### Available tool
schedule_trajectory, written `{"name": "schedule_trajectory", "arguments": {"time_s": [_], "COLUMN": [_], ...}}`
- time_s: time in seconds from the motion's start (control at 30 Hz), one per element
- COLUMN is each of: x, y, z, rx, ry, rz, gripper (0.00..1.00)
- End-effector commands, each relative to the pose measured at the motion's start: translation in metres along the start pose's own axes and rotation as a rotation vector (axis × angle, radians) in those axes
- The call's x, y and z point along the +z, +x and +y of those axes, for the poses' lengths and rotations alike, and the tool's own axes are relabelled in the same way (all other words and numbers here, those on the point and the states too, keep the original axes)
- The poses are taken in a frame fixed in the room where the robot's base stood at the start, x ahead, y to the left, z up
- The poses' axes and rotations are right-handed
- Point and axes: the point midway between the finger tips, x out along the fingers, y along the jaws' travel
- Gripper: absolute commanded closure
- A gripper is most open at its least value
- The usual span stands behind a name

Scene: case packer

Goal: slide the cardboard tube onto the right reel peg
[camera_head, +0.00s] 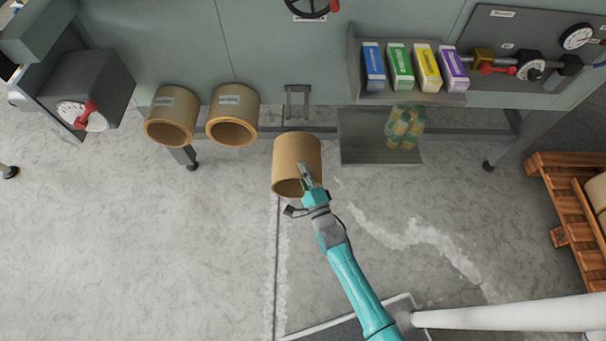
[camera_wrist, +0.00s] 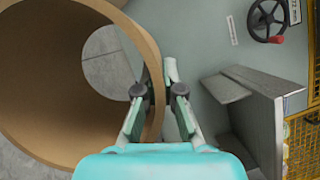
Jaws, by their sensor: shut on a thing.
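A tan cardboard tube (camera_head: 297,150) is held in the air in front of the machine, its open end facing down toward me. My gripper (camera_head: 305,172) is shut on its wall. In the wrist view, my gripper (camera_wrist: 160,92) has one finger inside the tube (camera_wrist: 45,85) and one outside, across the rim. A grey U-shaped bracket (camera_head: 297,90) on the machine front stands just behind and above the tube, apart from it. I cannot clearly make out the right reel peg; part of that area may be hidden by the tube.
Two similar labelled tubes (camera_head: 172,117) (camera_head: 233,115) sit on the machine front to the left. A shelf (camera_head: 352,75) with several coloured cartons stands to the right, above a lower tray (camera_head: 375,156). A wooden pallet (camera_head: 565,200) is far right. The floor in front is clear.

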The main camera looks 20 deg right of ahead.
Motion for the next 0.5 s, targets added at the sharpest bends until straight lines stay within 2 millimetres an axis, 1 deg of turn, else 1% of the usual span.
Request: {"name": "schedule_trajectory", "arguments": {"time_s": [0.03,0.5], "x": [-0.001,-0.012], "y": [0.004,0.030], "z": [-0.001,-0.001], "rx": [-0.003,-0.003], "ry": [-0.001,0.000], "rz": [0.000,0.000], "gripper": [1.00,1.00]}}
